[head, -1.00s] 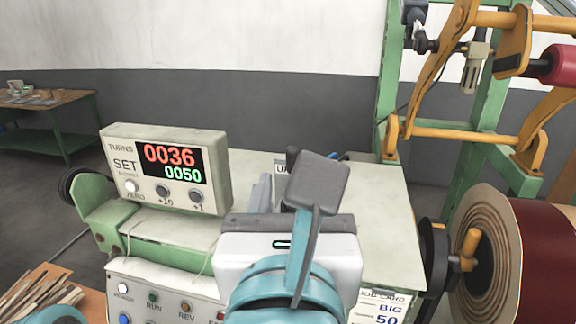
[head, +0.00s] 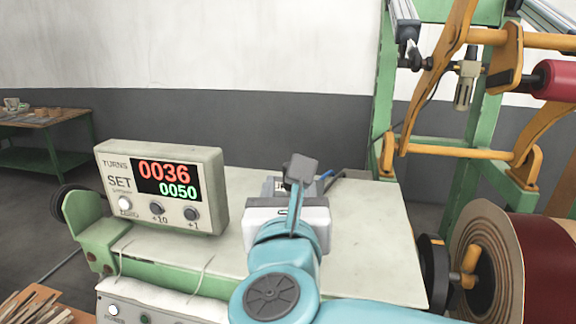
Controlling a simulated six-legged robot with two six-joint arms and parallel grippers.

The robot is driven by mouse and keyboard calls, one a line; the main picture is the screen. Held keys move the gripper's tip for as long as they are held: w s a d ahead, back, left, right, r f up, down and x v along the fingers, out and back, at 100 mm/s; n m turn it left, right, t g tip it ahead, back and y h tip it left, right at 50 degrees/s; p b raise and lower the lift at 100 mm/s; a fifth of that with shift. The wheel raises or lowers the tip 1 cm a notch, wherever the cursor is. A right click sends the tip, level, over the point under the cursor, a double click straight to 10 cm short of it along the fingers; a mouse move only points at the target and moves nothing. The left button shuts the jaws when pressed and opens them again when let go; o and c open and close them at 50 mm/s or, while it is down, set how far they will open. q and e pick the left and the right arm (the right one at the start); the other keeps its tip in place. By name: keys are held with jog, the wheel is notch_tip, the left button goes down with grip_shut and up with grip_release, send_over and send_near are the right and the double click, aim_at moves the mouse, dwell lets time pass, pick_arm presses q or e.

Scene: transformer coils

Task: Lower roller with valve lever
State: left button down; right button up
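The red roller (head: 556,80) is held in orange arms on the green frame at the upper right, raised above the large dark red roll. My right gripper (head: 299,170), with a white body and grey fingers, is over the far part of the pale bench top. A small pale label plate (head: 280,184) shows behind it, mostly hidden. A blue piece (head: 326,175) and a dark piece (head: 338,174) stick out just right of the fingers; I cannot tell whether either is the valve lever. The gap between the fingers is hidden. My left gripper is not in view.
A counter box (head: 165,187) reading 0036 and 0050 stands at the left of the bench top (head: 375,235). A large dark red roll (head: 548,262) is at the lower right. The bench top right of my arm is clear. A green table (head: 45,130) is far left.

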aim_at(289, 188)
jog(key=w, duration=0.3)
jog(key=shift+d+p, duration=0.1)
jog(key=shift+p, duration=0.25)
jog(key=shift+w+d, duration=0.15)
jog(key=shift+w, duration=0.3)
